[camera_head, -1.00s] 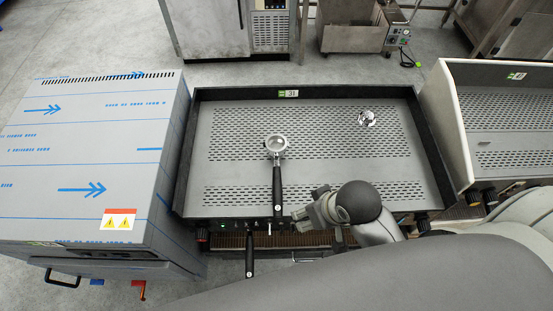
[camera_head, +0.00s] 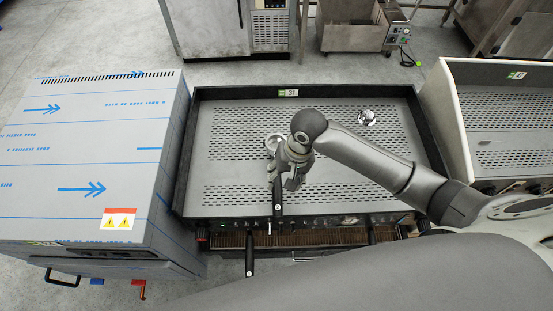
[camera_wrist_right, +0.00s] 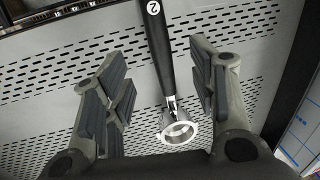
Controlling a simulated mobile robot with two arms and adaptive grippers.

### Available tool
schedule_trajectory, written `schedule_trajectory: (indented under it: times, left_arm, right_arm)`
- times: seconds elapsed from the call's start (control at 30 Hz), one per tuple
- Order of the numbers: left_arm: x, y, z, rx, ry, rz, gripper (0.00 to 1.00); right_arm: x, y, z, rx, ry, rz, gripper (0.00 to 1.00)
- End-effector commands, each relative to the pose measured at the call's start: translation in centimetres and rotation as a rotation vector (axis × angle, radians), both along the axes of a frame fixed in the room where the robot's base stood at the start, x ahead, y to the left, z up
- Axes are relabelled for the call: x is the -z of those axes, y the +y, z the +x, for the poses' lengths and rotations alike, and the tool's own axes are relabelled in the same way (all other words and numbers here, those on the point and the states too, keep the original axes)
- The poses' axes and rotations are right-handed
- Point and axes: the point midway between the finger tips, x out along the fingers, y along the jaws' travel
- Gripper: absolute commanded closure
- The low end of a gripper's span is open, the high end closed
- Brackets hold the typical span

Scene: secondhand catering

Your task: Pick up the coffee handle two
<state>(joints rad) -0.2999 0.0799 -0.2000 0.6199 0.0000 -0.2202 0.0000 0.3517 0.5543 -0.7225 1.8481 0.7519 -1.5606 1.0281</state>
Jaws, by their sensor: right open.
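The coffee handle two (camera_head: 277,205) lies on top of the coffee machine (camera_head: 225,172), its black grip toward the machine's front edge. Its round metal head is partly hidden behind my right gripper (camera_head: 284,180) in the head view. In the right wrist view the black handle (camera_wrist_right: 157,50) carries a white "2", and its silver ring head (camera_wrist_right: 178,128) lies between the fingers of my right gripper (camera_wrist_right: 160,92). The fingers are spread apart on both sides of the handle, with gaps and no visible contact. My left gripper is not in view.
A small shiny metal piece (camera_head: 367,118) lies on the machine's top at right. Another black handle (camera_head: 250,262) sticks out below the machine's front edge. A film-wrapped steel unit (camera_head: 80,150) stands at left, another machine (camera_head: 505,150) at right. Much of the perforated top is clear.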

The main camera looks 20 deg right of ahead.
Motion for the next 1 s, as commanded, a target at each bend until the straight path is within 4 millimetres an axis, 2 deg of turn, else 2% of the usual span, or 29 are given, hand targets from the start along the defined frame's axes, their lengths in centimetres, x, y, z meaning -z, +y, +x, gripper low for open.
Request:
schedule_trajectory:
  times: [0.1, 0.2, 0.43, 0.7, 1.0]
  left_arm:
    - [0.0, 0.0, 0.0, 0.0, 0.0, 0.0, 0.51]
    - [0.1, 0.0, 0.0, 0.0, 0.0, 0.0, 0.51]
    - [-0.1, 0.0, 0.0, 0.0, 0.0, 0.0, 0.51]
    - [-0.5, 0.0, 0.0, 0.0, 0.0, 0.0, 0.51]
    - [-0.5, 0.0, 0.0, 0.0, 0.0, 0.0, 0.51]
  right_arm:
    - [2.1, 0.4, -0.1, -0.001, 0.004, 0.0, 0.47]
    - [3.5, 0.7, 0.0, -0.001, 0.003, 0.001, 0.47]
    - [5.1, 1.0, 0.0, -0.003, 0.0, 0.001, 0.47]
    - [8.7, 1.5, -0.1, -0.003, 0.0, 0.001, 0.47]
    - [9.5, 1.6, 0.0, -0.005, -0.003, 0.0, 0.47]
